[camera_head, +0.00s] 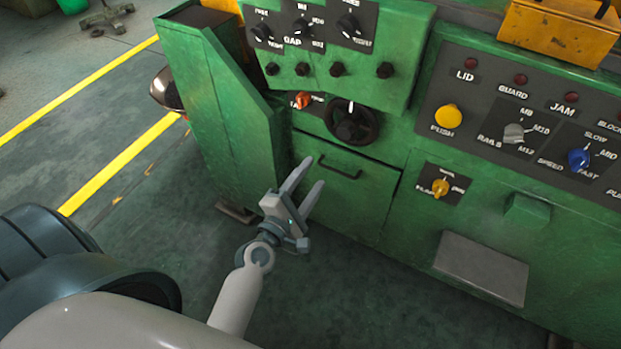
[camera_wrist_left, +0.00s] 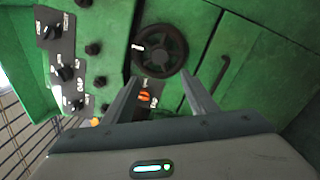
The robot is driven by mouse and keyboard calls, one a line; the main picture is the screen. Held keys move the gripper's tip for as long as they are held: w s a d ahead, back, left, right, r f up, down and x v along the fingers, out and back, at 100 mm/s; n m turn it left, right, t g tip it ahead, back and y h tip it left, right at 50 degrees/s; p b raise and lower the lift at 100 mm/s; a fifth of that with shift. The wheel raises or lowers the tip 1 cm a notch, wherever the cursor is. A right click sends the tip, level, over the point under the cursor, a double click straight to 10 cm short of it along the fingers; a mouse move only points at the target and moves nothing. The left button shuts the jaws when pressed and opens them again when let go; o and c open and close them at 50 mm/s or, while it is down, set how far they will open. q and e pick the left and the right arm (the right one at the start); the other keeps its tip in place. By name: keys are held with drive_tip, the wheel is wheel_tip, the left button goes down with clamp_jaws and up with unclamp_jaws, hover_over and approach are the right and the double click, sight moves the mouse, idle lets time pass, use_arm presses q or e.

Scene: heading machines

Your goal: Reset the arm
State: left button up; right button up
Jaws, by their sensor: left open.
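My left gripper (camera_head: 302,186) is open and empty in front of the green machine, below and left of a drawer or door with a dark handle (camera_head: 340,167). A dark round handwheel (camera_head: 352,124) with a white mark sits above that handle. An orange knob (camera_head: 304,100) is left of the handwheel. In the left wrist view the open fingers (camera_wrist_left: 158,92) point toward the machine, with the handwheel (camera_wrist_left: 160,52) beyond them and the orange knob (camera_wrist_left: 145,96) showing between them. No contact with the machine is visible. My right gripper is in neither view.
The right panel has a yellow push button (camera_head: 447,117), a grey selector (camera_head: 514,133), a blue knob (camera_head: 579,158) and a yellow knob (camera_head: 440,187). A grey plate (camera_head: 482,268) juts out below. Open floor with yellow lines (camera_head: 78,94) lies to the left.

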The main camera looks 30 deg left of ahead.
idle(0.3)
use_arm(q)
drive_tip(key=s+d+f+m+g, duration=0.2)
drive_tip(key=s+f+m, duration=0.15)
drive_tip(key=f, duration=0.75)
drive_tip(key=s+d+f+m+g+h, duration=0.1)
drive_tip(key=s+d+f+m+g, duration=0.3)
drive_tip(key=f, duration=0.6)
drive_tip(key=s+f+m+g, duration=0.15)
drive_tip(key=f+m, duration=0.35)
drive_tip(key=f, duration=0.6)
drive_tip(key=s+a+f+m+g, duration=0.1)
drive_tip(key=s+f+m+g, duration=0.4)
drive_tip(key=s+f+m, duration=0.8)
drive_tip(key=s+f, duration=0.7)
drive_tip(key=s, duration=0.4)
drive_tip(key=shift+g, duration=0.35)
